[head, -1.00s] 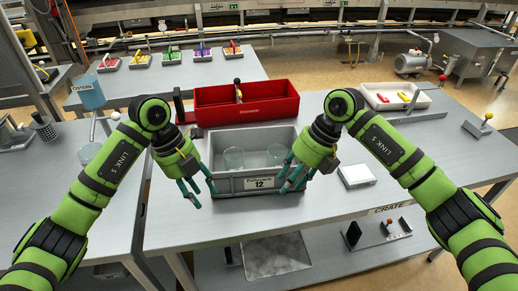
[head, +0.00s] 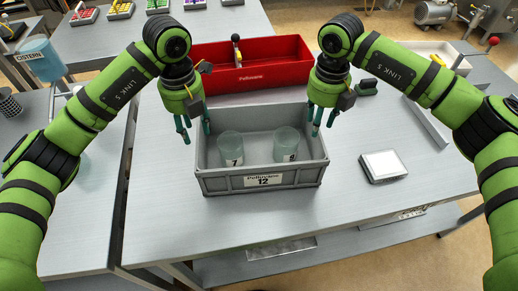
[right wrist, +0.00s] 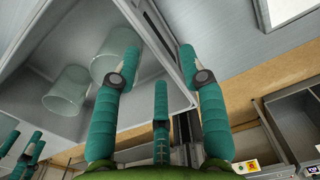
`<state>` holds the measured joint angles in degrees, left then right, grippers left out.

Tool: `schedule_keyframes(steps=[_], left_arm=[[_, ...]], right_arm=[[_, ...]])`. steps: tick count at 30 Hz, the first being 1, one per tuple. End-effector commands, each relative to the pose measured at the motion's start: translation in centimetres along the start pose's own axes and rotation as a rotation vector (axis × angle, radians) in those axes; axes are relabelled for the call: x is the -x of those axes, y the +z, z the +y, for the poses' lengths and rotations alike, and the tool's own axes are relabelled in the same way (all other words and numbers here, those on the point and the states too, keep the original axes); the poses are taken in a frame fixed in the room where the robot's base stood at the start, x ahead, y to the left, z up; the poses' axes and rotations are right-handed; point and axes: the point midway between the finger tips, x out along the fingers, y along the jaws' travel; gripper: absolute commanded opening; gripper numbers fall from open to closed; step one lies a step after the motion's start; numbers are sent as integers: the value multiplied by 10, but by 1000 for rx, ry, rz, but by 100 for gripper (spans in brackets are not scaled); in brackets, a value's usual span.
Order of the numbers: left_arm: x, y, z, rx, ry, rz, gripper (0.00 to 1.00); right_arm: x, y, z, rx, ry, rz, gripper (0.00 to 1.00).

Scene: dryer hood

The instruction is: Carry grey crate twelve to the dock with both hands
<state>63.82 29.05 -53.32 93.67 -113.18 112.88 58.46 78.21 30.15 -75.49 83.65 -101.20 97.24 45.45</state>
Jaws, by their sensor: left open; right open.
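The grey crate twelve (head: 263,180) stands upright on the grey table, its "12" label facing me. Two clear beakers, marked 7 (head: 231,149) and apparently 8 (head: 287,146), stand inside it. My left gripper (head: 194,130) is open at the crate's left wall, fingers pointing down. My right gripper (head: 322,121) is open at the right wall. In the right wrist view, the right gripper's fingers (right wrist: 160,65) are spread around the crate's side wall (right wrist: 162,25), apart from it as far as I can tell. I cannot identify the dock.
A red crate (head: 275,72) stands directly behind the grey crate. A flat white device (head: 382,166) lies to the right on the table (head: 240,225). A blue cistern cup (head: 38,58) is at the left. The table in front of the crate is clear.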

Motion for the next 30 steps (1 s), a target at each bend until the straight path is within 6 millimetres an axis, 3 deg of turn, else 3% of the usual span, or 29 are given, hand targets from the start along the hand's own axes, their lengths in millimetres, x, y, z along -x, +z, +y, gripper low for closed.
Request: schedule_keyframes(steps=[15, 28, 29, 30], left_arm=[[-61, -1, 0, 1, -1, 4, 42], [-71, 0, 0, 0, -1, 0, 42], [-71, 0, 0, 0, -1, 0, 34], [-71, 0, 0, 0, -1, 0, 18]], right_arm=[[-61, -1, 1, 0, 2, 3, 42], [-71, 0, 1, 0, 2, 0, 42], [-71, 0, 1, 0, 2, 0, 34], [-71, 0, 1, 0, 2, 0, 18]])
